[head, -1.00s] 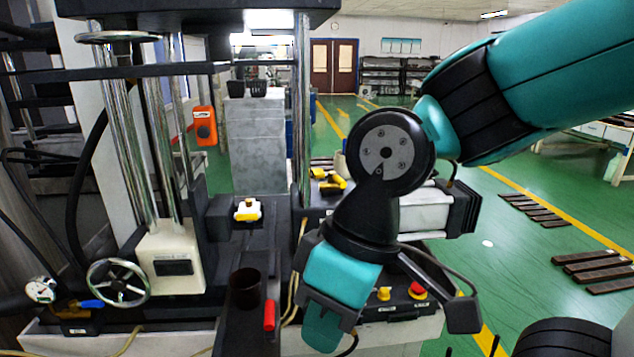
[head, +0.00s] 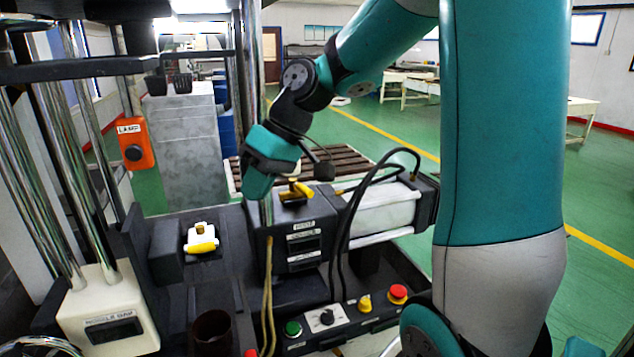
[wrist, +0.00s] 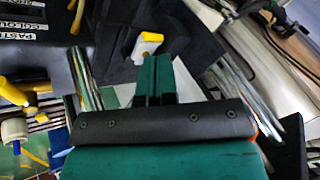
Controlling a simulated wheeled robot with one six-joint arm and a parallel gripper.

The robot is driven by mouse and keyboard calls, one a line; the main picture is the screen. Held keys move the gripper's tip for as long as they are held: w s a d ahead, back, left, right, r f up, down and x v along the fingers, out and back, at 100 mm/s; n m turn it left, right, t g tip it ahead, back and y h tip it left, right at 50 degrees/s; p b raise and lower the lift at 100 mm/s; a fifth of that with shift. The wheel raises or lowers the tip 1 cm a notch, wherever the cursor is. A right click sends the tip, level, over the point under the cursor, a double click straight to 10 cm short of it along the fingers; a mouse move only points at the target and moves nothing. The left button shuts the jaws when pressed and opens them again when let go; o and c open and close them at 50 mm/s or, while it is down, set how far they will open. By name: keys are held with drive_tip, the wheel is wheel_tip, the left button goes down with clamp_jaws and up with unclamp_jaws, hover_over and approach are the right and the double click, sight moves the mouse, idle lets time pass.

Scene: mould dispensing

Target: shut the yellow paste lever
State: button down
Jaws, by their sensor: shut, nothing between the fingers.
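A yellow lever (head: 296,190) sits on top of the dark labelled box (head: 286,237), near the middle of the head view. My gripper (head: 255,192) is shut and empty, pointing down just left of this lever. A small gap appears between them, but I cannot tell whether they touch. In the wrist view my shut fingers (wrist: 153,75) point towards a white block with a yellow handle (wrist: 147,46). A box face marked "PASTE" (wrist: 20,37) shows at upper left there, and a yellow bar (wrist: 13,92) is cut off by the left edge.
The white block with its yellow handle also shows left of the box in the head view (head: 201,239). A button panel (head: 340,318), a dark cup (head: 212,332) and cables (head: 345,225) are in front. Metal columns (head: 60,180) stand at left.

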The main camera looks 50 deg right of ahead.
drive_tip(key=m+t, duration=0.2)
hover_over(301, 190)
drive_tip(key=s+a, duration=0.1)
drive_tip(key=s, duration=0.3)
drive_tip(key=s+d+f+m+t, duration=0.2)
drive_tip(key=s+d, duration=0.1)
drive_tip(key=d, duration=1)
drive_tip(key=p+x, duration=0.2)
drive_tip(key=x, duration=0.7)
drive_tip(key=shift+s+a+f+p, duration=0.1)
drive_tip(key=shift+a+f+p, duration=0.1)
drive_tip(key=shift+p, duration=0.1)
drive_tip(key=a, duration=0.1)
drive_tip(key=a+r+p, duration=0.1)
drive_tip(key=shift+a+h, duration=0.25)
drive_tip(key=shift+h, duration=0.05)
drive_tip(key=shift+w+a+f+p, duration=0.1)
drive_tip(key=shift+w+a+p, duration=0.3)
drive_tip(key=shift+a, duration=0.2)
